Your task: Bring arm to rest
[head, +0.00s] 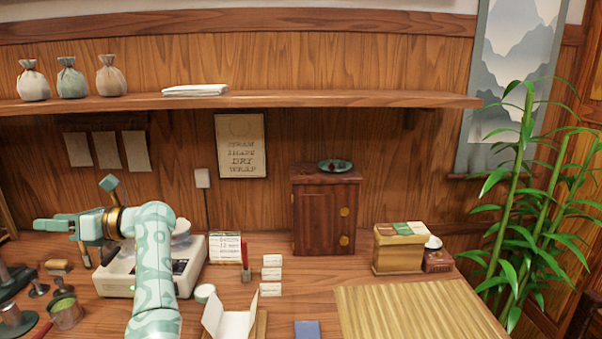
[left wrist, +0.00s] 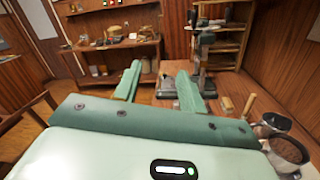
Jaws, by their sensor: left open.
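My left gripper (head: 48,224) is on the left side of the head view, above the table, with its fingers pointing left. My pale green patterned left arm rises from the bottom edge and stands in front of a white scale (head: 187,268). In the left wrist view, the two green fingers of the left gripper (left wrist: 159,72) are spread apart with nothing between them. My right gripper is in neither view.
Metal tools and a cup of green powder (head: 66,311) stand below the left gripper. A wooden cabinet (head: 322,212) stands behind.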

